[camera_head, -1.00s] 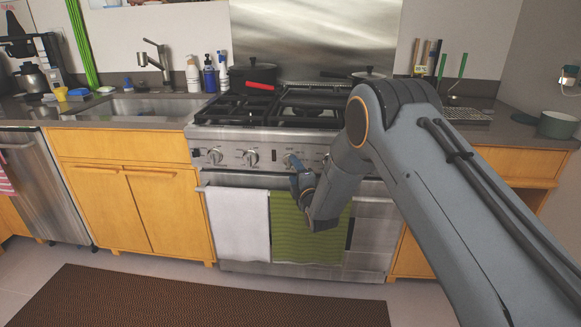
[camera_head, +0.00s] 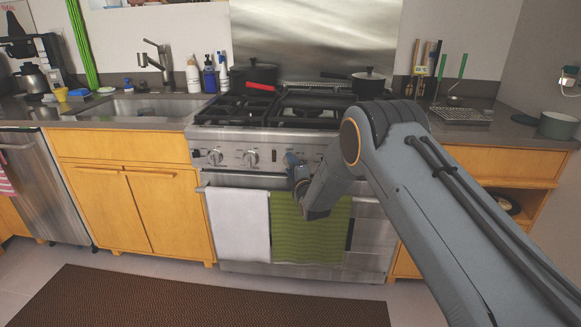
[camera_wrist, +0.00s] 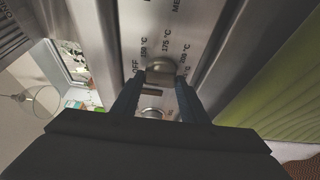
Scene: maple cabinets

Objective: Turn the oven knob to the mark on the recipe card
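The oven knob (camera_wrist: 160,68) is a round metal knob on the steel control panel (camera_wrist: 190,25) in the wrist view. Printed marks around it include OFF, 150 °C and 175 °C; others are partly covered. My gripper (camera_wrist: 160,78) has its two dark blue fingers apart, one on each side of the knob. A gap seems to show beside the knob, and contact cannot be told. I cannot pick out a recipe card.
Two other knobs (camera_head: 250,157) sit left on the panel. A white towel (camera_head: 238,225) and a green towel (camera_head: 290,235) hang from the oven handle just below. Pans (camera_head: 368,82) stand on the stove. A brown mat (camera_head: 190,300) lies on the clear floor.

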